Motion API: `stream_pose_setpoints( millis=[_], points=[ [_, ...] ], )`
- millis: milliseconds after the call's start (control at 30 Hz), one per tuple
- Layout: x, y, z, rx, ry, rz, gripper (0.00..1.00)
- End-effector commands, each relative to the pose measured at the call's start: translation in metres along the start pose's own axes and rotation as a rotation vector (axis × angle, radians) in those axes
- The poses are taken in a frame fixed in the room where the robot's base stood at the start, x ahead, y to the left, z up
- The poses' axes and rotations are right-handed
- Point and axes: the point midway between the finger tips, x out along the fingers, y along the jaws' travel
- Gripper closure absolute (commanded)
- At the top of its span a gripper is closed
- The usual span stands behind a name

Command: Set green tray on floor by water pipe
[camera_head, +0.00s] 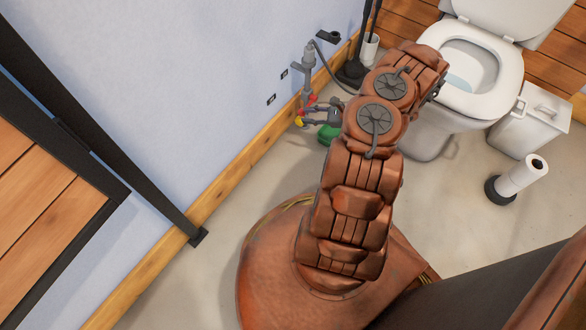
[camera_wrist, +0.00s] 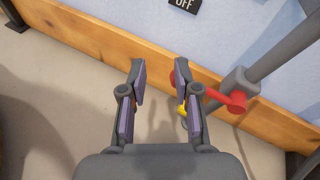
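The grey water pipe (camera_head: 308,62) runs down the wall, with red and yellow valve handles near its lower part. In the wrist view, the pipe (camera_wrist: 282,52) and its red handle (camera_wrist: 228,99) are right of my gripper.
A wooden baseboard (camera_head: 236,168) runs along the wall. A toilet (camera_head: 470,65), a white bin (camera_head: 530,125) and a toilet-roll stand (camera_head: 520,178) are on the right. Concrete floor (camera_head: 440,205) is clear below the toilet.

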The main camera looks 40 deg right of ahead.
Motion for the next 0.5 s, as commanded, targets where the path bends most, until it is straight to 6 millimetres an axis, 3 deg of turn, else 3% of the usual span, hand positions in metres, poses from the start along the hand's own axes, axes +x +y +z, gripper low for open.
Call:
stream_pose_setpoints(
  millis=[33, 233, 500],
  points=[
    [0.011, 0.0, 0.024, -0.037, -0.016, 0.046, 0.69],
    [0.045, 0.015, 0.105, -0.177, -0.065, 0.225, 0.69],
    [0.072, 0.06, 0.203, -0.367, -0.114, 0.473, 0.69]
  ],
)
